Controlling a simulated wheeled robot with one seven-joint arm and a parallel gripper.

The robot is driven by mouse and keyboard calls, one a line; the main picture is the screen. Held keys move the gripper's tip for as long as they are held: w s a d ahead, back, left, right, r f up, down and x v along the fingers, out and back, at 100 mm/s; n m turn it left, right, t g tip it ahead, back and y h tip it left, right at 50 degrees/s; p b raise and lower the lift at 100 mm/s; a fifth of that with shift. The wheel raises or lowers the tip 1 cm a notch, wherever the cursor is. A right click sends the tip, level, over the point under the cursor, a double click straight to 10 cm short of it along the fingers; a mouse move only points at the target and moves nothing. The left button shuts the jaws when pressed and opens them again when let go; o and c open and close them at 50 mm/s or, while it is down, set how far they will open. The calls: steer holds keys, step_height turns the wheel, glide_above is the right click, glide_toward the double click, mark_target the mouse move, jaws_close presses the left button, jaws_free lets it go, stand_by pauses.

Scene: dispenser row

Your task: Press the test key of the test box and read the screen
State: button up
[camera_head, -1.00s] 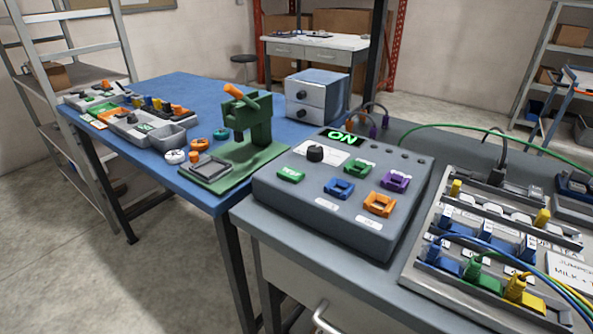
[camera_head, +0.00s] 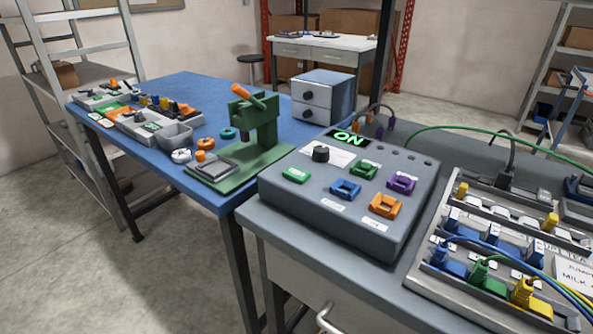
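The grey test box (camera_head: 300,202) stands on the near grey bench, close to its left edge. Its small dark screen (camera_head: 347,138) at the back shows "ON" in green letters. On its sloped top are a black knob (camera_head: 320,153) and a flat green key (camera_head: 295,175) with a small white marking too small to read. Blue (camera_head: 346,189), green (camera_head: 363,170), purple (camera_head: 402,182) and orange (camera_head: 386,205) frame-shaped sockets also sit on the top. My gripper is not in view.
A jumper panel (camera_head: 428,280) with blue, green and yellow plugs and loose cables lies right of the box. A blue table (camera_head: 195,90) behind left holds a green press (camera_head: 262,125), a drawer unit (camera_head: 322,97) and small parts. Floor at left is open.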

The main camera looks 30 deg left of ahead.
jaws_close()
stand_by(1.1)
